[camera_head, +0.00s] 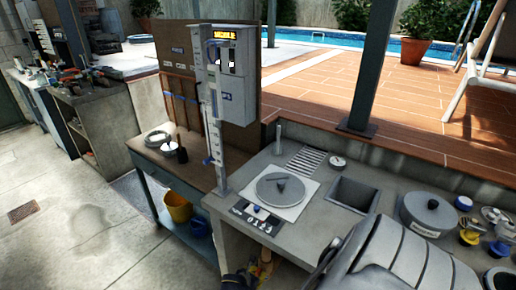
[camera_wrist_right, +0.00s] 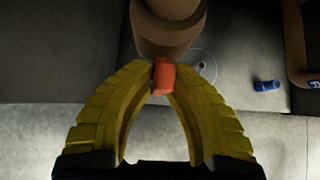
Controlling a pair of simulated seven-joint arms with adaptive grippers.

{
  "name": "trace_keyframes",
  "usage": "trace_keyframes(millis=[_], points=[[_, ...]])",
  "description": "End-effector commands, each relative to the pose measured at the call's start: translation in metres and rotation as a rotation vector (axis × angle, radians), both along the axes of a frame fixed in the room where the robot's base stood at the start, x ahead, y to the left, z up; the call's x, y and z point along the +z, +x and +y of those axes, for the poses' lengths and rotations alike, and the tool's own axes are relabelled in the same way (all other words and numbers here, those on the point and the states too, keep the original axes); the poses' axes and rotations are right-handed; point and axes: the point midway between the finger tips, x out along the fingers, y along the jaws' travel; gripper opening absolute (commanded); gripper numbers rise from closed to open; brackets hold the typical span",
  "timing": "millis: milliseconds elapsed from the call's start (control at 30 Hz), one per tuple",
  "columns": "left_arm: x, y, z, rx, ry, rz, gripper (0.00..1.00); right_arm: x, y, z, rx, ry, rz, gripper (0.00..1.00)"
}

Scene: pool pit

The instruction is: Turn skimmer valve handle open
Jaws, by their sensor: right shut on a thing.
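My right gripper (camera_wrist_right: 163,68) has yellow fingers, and its tips are closed on a small red-orange handle (camera_wrist_right: 163,77) in the right wrist view. The handle sits against a thick brownish pipe-like body (camera_wrist_right: 168,25), whose far part is cut off by the frame. In the head view my right gripper (camera_head: 262,268) is low at the front of the grey counter, partly hidden by the counter edge and my arm. The valve handle cannot be made out there. My left gripper is not in view.
The grey counter (camera_head: 325,222) carries a round grey lid (camera_head: 279,189), a recessed basin (camera_head: 353,195) and a grey pot (camera_head: 427,213). A post with a control box (camera_head: 224,105) stands at its left end. Buckets (camera_head: 178,207) sit under the workbench. A small blue item (camera_wrist_right: 267,86) lies to the right.

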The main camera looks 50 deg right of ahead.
Motion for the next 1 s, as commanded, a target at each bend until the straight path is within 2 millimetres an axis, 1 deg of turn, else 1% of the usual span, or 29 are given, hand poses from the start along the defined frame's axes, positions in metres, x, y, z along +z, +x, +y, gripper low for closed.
trace_keyframes(millis=[100,133,300,333,667,867,1000], points=[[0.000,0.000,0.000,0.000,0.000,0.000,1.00,-0.001,0.000,0.001,0.000,0.004,-0.002,0.00],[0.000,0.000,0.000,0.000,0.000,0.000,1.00,-0.001,0.000,0.001,0.000,0.004,-0.002,0.19],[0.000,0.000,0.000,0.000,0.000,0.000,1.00,-0.001,0.000,0.001,0.000,0.002,-0.001,0.39],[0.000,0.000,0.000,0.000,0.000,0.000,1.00,-0.001,0.000,0.001,0.000,0.002,-0.001,0.41],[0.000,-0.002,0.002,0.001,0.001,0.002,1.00,0.001,0.000,0.002,0.000,0.001,-0.001,0.41],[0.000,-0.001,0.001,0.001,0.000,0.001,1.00,0.011,-0.001,0.013,-0.001,0.001,-0.002,0.41],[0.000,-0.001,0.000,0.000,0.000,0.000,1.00,0.024,-0.002,0.027,-0.001,0.002,-0.003,0.41]])
